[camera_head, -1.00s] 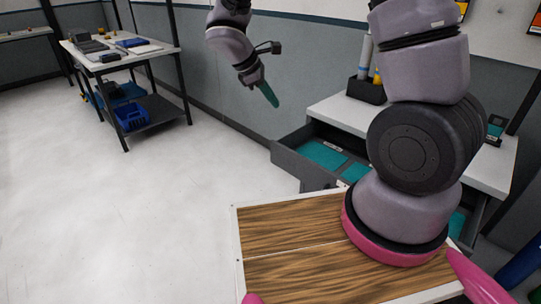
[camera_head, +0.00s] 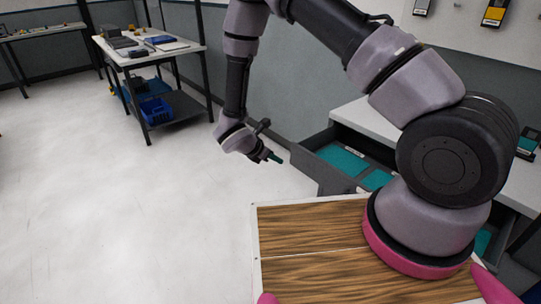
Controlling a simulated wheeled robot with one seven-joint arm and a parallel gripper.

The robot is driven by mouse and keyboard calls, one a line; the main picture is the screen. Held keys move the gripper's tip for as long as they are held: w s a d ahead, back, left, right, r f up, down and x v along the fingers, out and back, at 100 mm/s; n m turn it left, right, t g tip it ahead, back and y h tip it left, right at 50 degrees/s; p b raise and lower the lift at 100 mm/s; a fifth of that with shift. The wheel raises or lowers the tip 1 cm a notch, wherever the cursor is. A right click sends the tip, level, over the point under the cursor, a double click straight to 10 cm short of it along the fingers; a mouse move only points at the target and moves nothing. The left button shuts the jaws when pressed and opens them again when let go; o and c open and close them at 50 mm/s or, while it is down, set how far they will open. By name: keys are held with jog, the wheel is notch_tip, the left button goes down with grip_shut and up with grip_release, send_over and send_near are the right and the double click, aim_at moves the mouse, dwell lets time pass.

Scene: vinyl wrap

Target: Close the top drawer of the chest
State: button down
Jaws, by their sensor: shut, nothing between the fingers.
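The chest (camera_head: 366,117) has a white top and stands at the right, partly hidden behind my arm. Its top drawer (camera_head: 318,168) is pulled out toward the left, with teal flat items (camera_head: 343,160) lying in it. My gripper (camera_head: 274,158) is shut and empty. In the picture it is just left of the drawer's front left corner, with its teal fingertips pointing right and down toward it. A small gap shows between them. The drawer's right part is hidden by my arm.
A workbench (camera_head: 150,52) with boxes on top and a blue bin (camera_head: 155,110) on its lower shelf stands at the back left. The white floor (camera_head: 130,220) between it and the chest is clear. Tools hang on the wall board at top right.

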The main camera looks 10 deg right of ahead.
aim_at(295, 160)
jog(key=w+d, duration=0.1)
jog(key=w+d+f, duration=0.1)
jog(key=d, duration=0.1)
jog(key=d+f, duration=0.1)
jog(key=shift+w+d+f, duration=0.1)
jog(key=shift+w+d, duration=0.1)
jog(key=shift+w, duration=0.2)
jog(key=shift+w+d, duration=0.35)
jog(key=shift+d, duration=0.1)
jog(key=w+d, duration=0.4)
jog(key=d, duration=0.3)
jog(key=w+d, duration=0.5)
jog(key=d, duration=0.2)
jog(key=w+d, duration=0.5)
jog(key=d, duration=0.2)
jog(key=shift+w+d, duration=0.2)
jog(key=shift+d, duration=0.3)
